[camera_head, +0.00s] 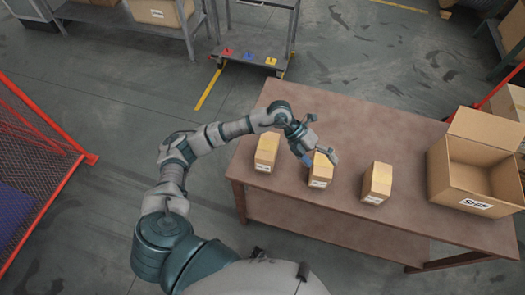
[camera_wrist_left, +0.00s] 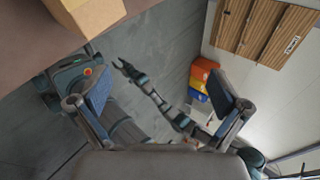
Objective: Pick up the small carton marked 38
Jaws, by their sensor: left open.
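Three small tan cartons stand on the brown table in the head view: a left one (camera_head: 266,151), a middle one (camera_head: 320,171) and a right one (camera_head: 377,180). Each has a white label, too small to read, so I cannot tell which is marked 38. My left gripper (camera_head: 320,158) is open at the middle carton, its fingertips by the top; contact is unclear. In the left wrist view my left gripper (camera_wrist_left: 163,105) has its fingers wide apart with nothing between them. Part of a carton (camera_wrist_left: 88,12) shows at the upper left there.
An open box marked SHIP (camera_head: 472,170) stands on the right of the brown table (camera_head: 300,106). A red mesh barrier (camera_head: 35,150) is at the left. A cart (camera_head: 250,55) and shelving are behind. A slender arm with a small gripper (camera_wrist_left: 128,69) shows in the wrist view.

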